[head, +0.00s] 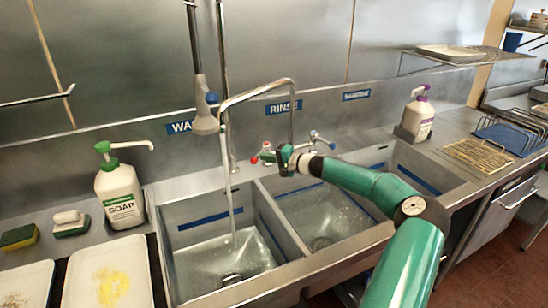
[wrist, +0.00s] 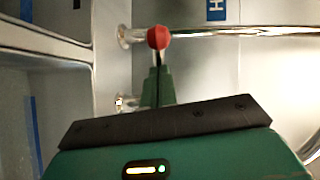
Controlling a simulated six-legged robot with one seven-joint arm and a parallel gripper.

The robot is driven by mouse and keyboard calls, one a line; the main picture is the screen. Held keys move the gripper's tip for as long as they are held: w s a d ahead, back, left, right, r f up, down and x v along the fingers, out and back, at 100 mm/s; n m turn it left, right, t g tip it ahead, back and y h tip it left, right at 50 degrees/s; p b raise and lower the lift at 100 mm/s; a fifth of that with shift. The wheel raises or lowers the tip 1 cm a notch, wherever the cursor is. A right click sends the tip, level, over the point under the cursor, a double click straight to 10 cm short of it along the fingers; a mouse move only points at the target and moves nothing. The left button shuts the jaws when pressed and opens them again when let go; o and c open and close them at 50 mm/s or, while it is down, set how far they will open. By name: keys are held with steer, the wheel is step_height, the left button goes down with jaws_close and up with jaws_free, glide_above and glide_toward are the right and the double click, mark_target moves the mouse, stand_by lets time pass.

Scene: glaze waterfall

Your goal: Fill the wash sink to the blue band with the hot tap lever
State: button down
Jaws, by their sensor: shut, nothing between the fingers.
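The wash sink (head: 190,207) is the left basin in the head view, with a blue band (head: 208,218) on its walls. A thin stream of water (head: 229,195) falls from the bent spout (head: 250,92) into it. The drain shows at the bottom; the exact water level is hard to tell. The hot tap lever has a red knob (head: 267,146), which also shows in the wrist view (wrist: 158,37). My gripper (head: 268,157) is shut and empty at the red knob. Its closed fingertips (wrist: 158,62) are just below the knob in the wrist view; contact is unclear.
The rinse sink (head: 345,240) lies under my arm, with the sanitize sink farther right. A blue-knobbed lever (head: 314,134) is right of my gripper. A spray head (head: 205,118) hangs left of the spout.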

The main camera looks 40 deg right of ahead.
steer(key=shift+w+a, duration=0.55)
steer(key=shift+a, duration=0.15)
stand_by(0.4)
